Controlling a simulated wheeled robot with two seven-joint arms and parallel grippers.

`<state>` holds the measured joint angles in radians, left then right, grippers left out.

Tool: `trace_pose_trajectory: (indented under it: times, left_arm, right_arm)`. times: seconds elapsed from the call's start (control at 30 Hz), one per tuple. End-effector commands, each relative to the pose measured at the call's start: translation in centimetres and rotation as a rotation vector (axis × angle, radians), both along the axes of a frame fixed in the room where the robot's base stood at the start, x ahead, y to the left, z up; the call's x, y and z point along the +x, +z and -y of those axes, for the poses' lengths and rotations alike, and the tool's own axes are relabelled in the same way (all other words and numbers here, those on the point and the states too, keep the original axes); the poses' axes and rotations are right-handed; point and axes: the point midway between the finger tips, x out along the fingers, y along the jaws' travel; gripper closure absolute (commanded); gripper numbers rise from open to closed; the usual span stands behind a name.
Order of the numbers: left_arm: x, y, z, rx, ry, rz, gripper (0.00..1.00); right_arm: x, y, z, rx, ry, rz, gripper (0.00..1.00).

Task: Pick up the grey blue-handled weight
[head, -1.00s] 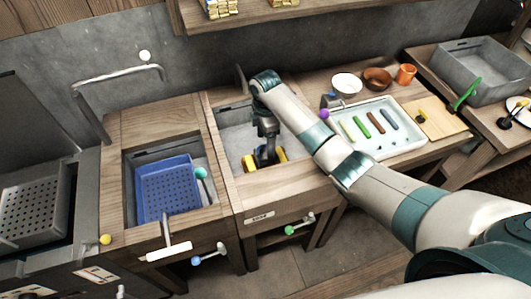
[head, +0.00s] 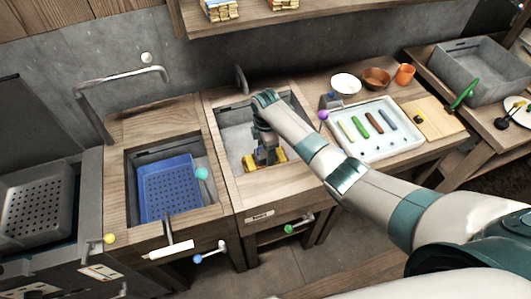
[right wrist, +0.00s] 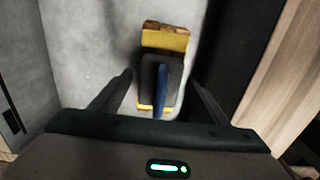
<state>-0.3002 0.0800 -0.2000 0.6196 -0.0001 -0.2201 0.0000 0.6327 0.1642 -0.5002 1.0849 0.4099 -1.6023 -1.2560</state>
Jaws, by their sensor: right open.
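The grey weight with a blue handle (right wrist: 162,80) sits over a yellow, brown-ended block in the right wrist view. My right gripper (right wrist: 160,88) is open, with one finger on each side of the weight and a gap on both sides. In the head view my right gripper (head: 266,157) points down inside the middle basin and hides the weight. Yellow parts (head: 280,155) of the block show on either side of it. My left gripper is out of view.
The grey middle basin (head: 235,140) has a wooden rim around it, close to the gripper in the right wrist view. A blue perforated basket (head: 168,185) lies in the left basin. A white tray (head: 385,150) with coloured bars stands to the right.

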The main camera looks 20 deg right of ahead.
Motion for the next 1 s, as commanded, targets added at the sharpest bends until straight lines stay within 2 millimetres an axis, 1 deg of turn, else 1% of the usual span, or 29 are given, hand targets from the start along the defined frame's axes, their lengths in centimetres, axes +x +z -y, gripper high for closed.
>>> trace_pose_trajectory:
  times: [0.43, 0.47, 0.5, 0.57, 0.6, 0.7, 1.0]
  left_arm:
    - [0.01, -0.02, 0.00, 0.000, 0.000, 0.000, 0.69]
    - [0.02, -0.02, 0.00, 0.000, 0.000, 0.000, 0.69]
    - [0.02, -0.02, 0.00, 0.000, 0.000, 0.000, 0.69]
    - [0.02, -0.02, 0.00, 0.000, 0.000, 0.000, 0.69]
    - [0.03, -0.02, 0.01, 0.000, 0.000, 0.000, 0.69]
    - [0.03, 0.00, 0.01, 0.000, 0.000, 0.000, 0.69]
    - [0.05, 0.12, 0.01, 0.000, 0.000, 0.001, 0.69]
  right_arm:
    - [-0.01, -0.04, -0.01, 0.000, 0.000, 0.000, 0.31]
    - [-0.01, -0.04, -0.01, 0.000, 0.000, 0.000, 0.38]
    - [0.00, -0.04, -0.01, 0.000, 0.000, 0.000, 0.48]
    - [-0.01, -0.03, 0.00, 0.000, 0.000, 0.000, 0.62]
    - [-0.01, -0.03, 0.00, 0.000, 0.000, 0.000, 0.72]
    - [0.07, 0.08, -0.02, 0.001, 0.000, 0.002, 0.92]
    - [0.08, 0.20, -0.02, 0.001, 0.000, 0.002, 0.92]
